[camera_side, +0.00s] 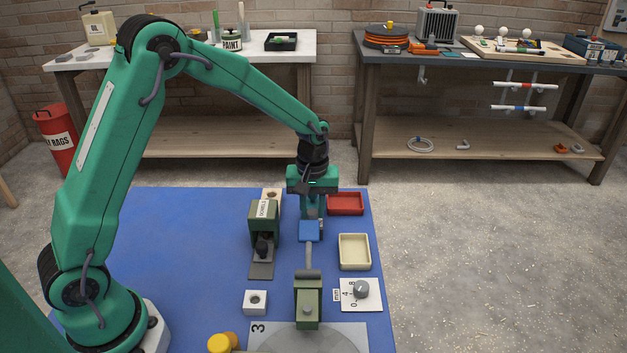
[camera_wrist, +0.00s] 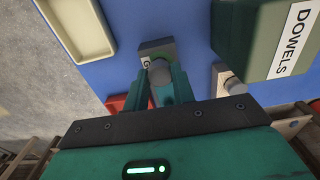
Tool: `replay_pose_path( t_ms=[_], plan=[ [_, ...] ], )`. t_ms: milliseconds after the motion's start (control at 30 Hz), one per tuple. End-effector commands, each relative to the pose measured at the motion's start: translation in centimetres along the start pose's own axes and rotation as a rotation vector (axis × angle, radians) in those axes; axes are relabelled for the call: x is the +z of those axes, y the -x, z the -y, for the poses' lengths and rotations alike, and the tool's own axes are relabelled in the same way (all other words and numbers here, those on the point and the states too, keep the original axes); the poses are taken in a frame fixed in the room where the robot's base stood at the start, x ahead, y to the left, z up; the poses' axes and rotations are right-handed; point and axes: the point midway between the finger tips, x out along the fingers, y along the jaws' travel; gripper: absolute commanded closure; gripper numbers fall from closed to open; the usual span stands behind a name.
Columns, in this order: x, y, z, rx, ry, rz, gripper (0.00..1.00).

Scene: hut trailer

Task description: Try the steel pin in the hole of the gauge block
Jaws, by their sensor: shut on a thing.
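My gripper (camera_side: 312,212) points down over the blue mat, and its two fingers (camera_wrist: 165,88) show from behind in the wrist view. They are shut on a grey steel pin (camera_wrist: 160,71). The pin's round end shows between the fingertips. A grey block marked with a G (camera_wrist: 146,57), seemingly the gauge block, lies right at the pin in the wrist view. The pin and my fingers cover its hole, so I cannot tell whether the pin is in it or above it.
A green DOWELS holder (camera_side: 263,222) stands close to my gripper. A red tray (camera_side: 346,210) and a cream tray (camera_side: 368,251) lie to the right. The mat's left side is clear.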

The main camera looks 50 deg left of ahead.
Motion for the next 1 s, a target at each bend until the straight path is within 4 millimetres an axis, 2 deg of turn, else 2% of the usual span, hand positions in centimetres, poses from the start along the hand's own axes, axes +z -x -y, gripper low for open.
replay_pose_path(
  t_ms=[67,100,200,233,667,1000],
  plan=[
    [0.0,0.0,0.0,0.000,0.000,0.000,0.97],
    [0.0,0.0,0.0,0.000,0.000,0.000,0.73],
    [0.0,0.0,0.0,0.000,0.000,0.000,0.53],
    [0.0,0.0,0.0,0.000,0.000,0.000,0.49],
    [0.0,0.5,0.0,0.000,0.000,0.000,0.49],
    [-0.1,4.1,-0.1,0.003,0.000,-0.003,0.49]
  ],
)
